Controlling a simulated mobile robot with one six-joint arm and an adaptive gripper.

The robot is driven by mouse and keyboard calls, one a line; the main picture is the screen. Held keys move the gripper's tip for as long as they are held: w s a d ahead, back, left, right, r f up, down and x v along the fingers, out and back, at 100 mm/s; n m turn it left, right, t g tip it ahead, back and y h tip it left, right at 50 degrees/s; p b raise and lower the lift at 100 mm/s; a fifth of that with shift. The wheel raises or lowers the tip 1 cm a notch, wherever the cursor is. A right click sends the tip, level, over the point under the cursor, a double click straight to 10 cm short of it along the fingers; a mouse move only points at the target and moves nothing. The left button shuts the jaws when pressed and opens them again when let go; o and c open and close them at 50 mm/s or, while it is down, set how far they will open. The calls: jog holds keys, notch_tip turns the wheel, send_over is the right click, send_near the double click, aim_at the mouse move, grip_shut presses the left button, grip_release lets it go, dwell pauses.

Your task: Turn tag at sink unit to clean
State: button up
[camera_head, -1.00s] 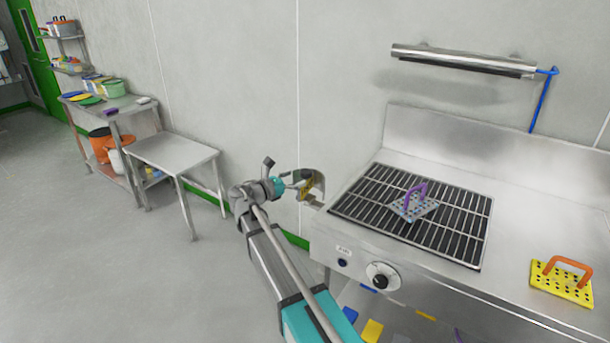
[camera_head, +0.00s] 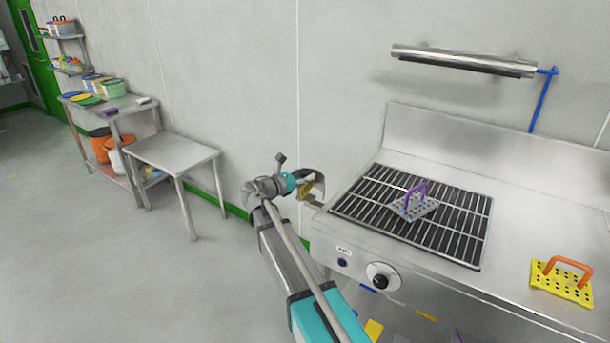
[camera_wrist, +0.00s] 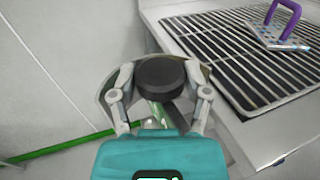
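The sink unit (camera_head: 460,290) is a steel bench with a black grate, at the right of the head view. A round grey tag disc (camera_head: 318,181) stands at its left end, with a small yellow patch visible. In the wrist view the disc rim (camera_wrist: 106,92) arcs behind my gripper, and a black round knob (camera_wrist: 162,74) is in front of it. A green strip shows below the knob; the rest of the face is hidden. My gripper (camera_wrist: 160,72) is open, one finger on each side of the knob. I cannot tell whether the fingers touch it. It also shows in the head view (camera_head: 308,184).
A purple-handled perforated plate (camera_head: 412,207) lies on the grate, and an orange-handled yellow one (camera_head: 562,283) lies at right. A dial (camera_head: 382,276) is on the unit's front. A steel table (camera_head: 175,152) stands left, with clear floor before it.

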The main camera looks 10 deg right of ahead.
jog(key=c, duration=0.5)
jog(key=shift+s+n+t+y, duration=0.1)
jog(key=shift+n+t+y, duration=0.25)
jog(key=shift+t, duration=0.25)
jog(key=shift+s+n+t+y, duration=0.1)
jog(key=shift+n+t+y, duration=0.95)
jog(key=shift+t, duration=0.35)
jog(key=n+t+y, duration=0.2)
jog(key=y, duration=0.1)
jog(key=n+t+y, duration=0.2)
jog(key=n+y, duration=0.1)
jog(key=shift+d+t, duration=0.15)
jog(key=shift+t, duration=0.15)
jog(key=n+y, duration=0.2)
jog(key=y, duration=0.1)
jog(key=n+t+y, duration=0.1)
jog(key=n+y, duration=0.1)
jog(key=y, duration=0.2)
jog(key=shift+d+n+t, duration=0.1)
jog(key=shift+n+t, duration=0.2)
jog(key=shift+n, duration=0.1)
jog(key=shift+w+n+g+y, duration=0.2)
jog(key=shift+n+y, duration=0.7)
jog(key=shift+y, duration=0.5)
jog(key=shift+w+n+g+y, duration=0.1)
jog(key=shift+n+g+y, duration=0.1)
jog(key=shift+n+y, duration=0.95)
jog(key=shift+s+y, duration=0.1)
jog(key=shift+y, duration=0.45)
